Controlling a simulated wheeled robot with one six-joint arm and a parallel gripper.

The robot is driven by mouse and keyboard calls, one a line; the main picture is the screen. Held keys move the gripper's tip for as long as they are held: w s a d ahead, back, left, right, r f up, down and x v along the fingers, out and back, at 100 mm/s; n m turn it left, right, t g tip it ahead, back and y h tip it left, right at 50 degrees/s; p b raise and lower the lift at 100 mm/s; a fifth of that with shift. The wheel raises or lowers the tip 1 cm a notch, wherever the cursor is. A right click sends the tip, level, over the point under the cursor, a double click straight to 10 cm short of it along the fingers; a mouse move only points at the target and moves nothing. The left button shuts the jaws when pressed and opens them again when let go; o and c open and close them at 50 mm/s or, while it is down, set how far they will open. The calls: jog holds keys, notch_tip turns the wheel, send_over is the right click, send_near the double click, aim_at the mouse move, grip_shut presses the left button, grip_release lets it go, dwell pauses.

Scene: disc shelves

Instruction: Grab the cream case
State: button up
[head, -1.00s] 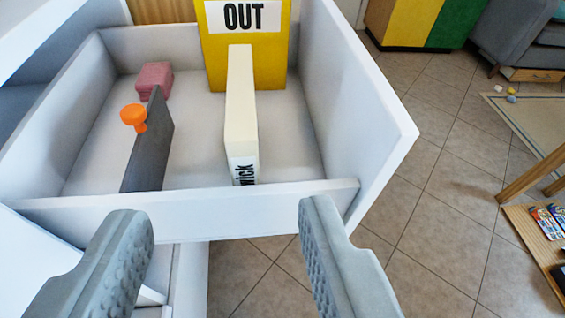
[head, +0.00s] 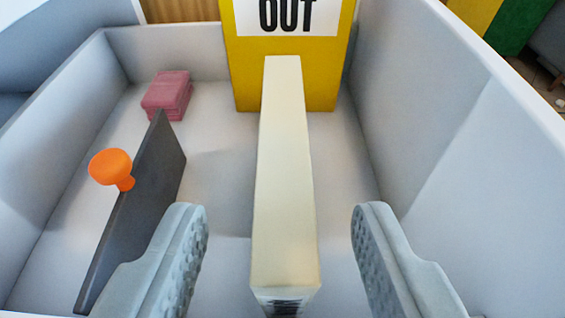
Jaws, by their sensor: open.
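The cream case (head: 284,185) stands on its narrow edge in the white shelf bin, its long top edge running away from me. A label with dark print shows low on its near end, mostly cut off by the frame's bottom edge. My gripper (head: 280,222) is open, with one grey finger on each side of the case. Both fingers are apart from the case, with clear gaps left and right. The far end of the case stands in front of the yellow OUT sign.
The yellow sign (head: 289,75) stands at the back. The white bin's right wall (head: 470,150) is beyond my right finger.

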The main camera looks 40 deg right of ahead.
aim_at(283, 181)
jog(key=shift+f+x, duration=0.15)
jog(key=shift+x, duration=1.4)
jog(key=shift+f+x, duration=0.15)
jog(key=shift+x, duration=1.45)
jog(key=shift+s, duration=0.15)
jog(key=shift+c, duration=0.5)
grip_shut()
